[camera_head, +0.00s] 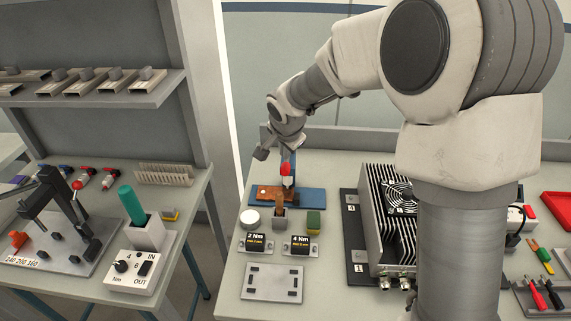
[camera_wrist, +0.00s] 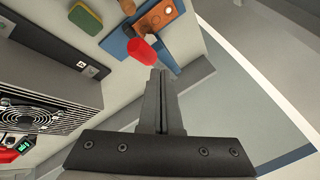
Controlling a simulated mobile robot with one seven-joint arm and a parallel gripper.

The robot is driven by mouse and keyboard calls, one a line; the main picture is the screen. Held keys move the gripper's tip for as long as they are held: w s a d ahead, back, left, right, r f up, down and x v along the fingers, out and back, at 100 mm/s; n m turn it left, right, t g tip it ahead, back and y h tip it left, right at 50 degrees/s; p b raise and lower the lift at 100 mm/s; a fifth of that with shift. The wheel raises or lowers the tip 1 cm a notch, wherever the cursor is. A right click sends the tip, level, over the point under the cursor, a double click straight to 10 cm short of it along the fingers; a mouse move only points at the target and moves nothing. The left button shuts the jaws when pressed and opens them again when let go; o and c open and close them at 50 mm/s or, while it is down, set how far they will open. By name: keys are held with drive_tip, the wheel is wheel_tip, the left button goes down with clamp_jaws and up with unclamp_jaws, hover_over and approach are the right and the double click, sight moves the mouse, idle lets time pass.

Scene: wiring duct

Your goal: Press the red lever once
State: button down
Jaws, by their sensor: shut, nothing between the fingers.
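The red lever (camera_head: 284,169) is a thick red handle on a blue stand with a blue base (camera_head: 313,197), at the back of the right bench. In the wrist view the red lever (camera_wrist: 142,50) shows large, just up and left of my fingertips. My gripper (camera_wrist: 164,72) is shut and empty, with its dark fingers together. Its tips look close beside the lever; I cannot tell whether they touch. In the head view the arm's end hangs by the stand and the fingers are hard to make out. A brown-orange block (camera_head: 270,192) lies on the blue base.
In front of the stand are a white round tin (camera_head: 250,218), a green-yellow sponge (camera_head: 313,222) and two torque blocks. A finned metal case with a fan (camera_head: 397,197) stands to the right.

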sight(284, 168)
drive_tip(key=shift+f, duration=0.15)
drive_tip(key=shift+s+f+b, duration=0.1)
drive_tip(key=shift+f+b, duration=0.2)
drive_tip(key=shift+b, duration=0.5)
drive_tip(key=shift+s+f+b, duration=0.3)
drive_tip(key=shift+f+b, duration=0.7)
drive_tip(key=shift+b, duration=0.25)
drive_tip(key=shift+s+f+b, duration=0.3)
drive_tip(key=shift+f+b, duration=0.65)
drive_tip(key=shift+b, duration=0.25)
idle(1.7)
drive_tip(key=shift+r, duration=0.1)
drive_tip(key=shift+w+r+p, duration=0.25)
drive_tip(key=shift+r+p, duration=0.25)
drive_tip(key=shift+r, duration=0.25)
drive_tip(key=shift+w+r+p, duration=0.2)
drive_tip(key=shift+r+p, duration=0.3)
drive_tip(key=shift+r, duration=0.3)
drive_tip(key=shift+w+r+p, duration=0.25)
drive_tip(key=shift+r+p, duration=0.25)
drive_tip(key=shift+r, duration=0.25)
drive_tip(key=shift+w+r+p, duration=0.25)
drive_tip(key=shift+r+p, duration=0.3)
drive_tip(key=shift+r, duration=0.25)
drive_tip(key=shift+w+r+p, duration=0.2)
drive_tip(key=shift+r+p, duration=0.3)
drive_tip(key=shift+r, duration=0.35)
drive_tip(key=shift+w+r+p, duration=0.25)
drive_tip(key=shift+r+p, duration=0.3)
drive_tip(key=shift+r, duration=0.25)
